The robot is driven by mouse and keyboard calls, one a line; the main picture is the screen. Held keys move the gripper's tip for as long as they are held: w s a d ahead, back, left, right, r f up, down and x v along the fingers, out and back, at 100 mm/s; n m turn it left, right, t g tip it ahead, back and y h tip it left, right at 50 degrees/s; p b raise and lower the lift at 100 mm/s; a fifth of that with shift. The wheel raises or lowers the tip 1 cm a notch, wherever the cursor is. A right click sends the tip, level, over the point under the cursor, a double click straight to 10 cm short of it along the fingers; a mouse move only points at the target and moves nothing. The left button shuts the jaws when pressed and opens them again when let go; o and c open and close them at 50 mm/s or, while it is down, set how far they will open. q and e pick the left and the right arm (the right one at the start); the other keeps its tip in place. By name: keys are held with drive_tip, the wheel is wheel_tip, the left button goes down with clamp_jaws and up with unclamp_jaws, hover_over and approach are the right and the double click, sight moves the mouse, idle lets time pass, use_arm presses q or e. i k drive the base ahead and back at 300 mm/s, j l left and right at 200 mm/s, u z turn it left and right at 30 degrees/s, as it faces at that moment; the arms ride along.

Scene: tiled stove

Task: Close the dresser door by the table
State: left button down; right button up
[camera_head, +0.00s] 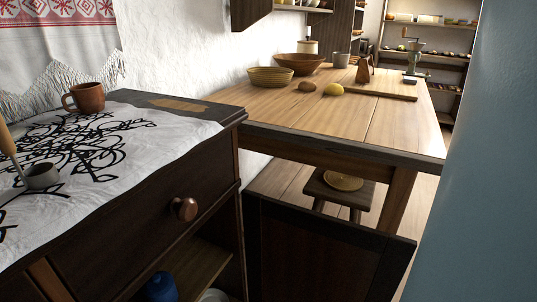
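The dresser (120,225) stands at the left, dark brown, with a drawer that has a round copper-coloured knob (184,209). Its dark panelled door (318,252) stands open at the lower middle, swung out to the right of the dresser and in front of the table (350,110). The door's top edge shows; its lower part runs out of the picture. Under the drawer the open compartment shows a wooden shelf (195,268), part of a blue object (160,288) and a pale rim (213,296). Neither of my grippers is in view.
Bowls and other items stand on the table. A low stool (340,190) is beneath it. A blue-grey surface (480,170) fills the right side.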

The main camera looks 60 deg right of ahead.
sight(294, 253)
drive_tip(key=k+l+u, duration=0.1)
drive_tip(key=k+l, duration=0.5)
drive_tip(key=k, duration=0.2)
drive_tip(key=k+l+u, duration=0.15)
drive_tip(key=k+l, duration=0.15)
drive_tip(key=k, duration=0.15)
drive_tip(key=k+l, duration=0.1)
drive_tip(key=l, duration=0.35)
drive_tip(key=k+l+u, duration=0.15)
drive_tip(key=l, duration=0.25)
drive_tip(key=k+l, duration=0.1)
drive_tip(key=l, duration=0.3)
drive_tip(key=k+l+u, duration=0.15)
drive_tip(key=l, duration=0.3)
drive_tip(key=i+l, duration=0.1)
drive_tip(key=l, duration=0.45)
drive_tip(key=i+l+u, duration=0.1)
drive_tip(key=l, duration=0.45)
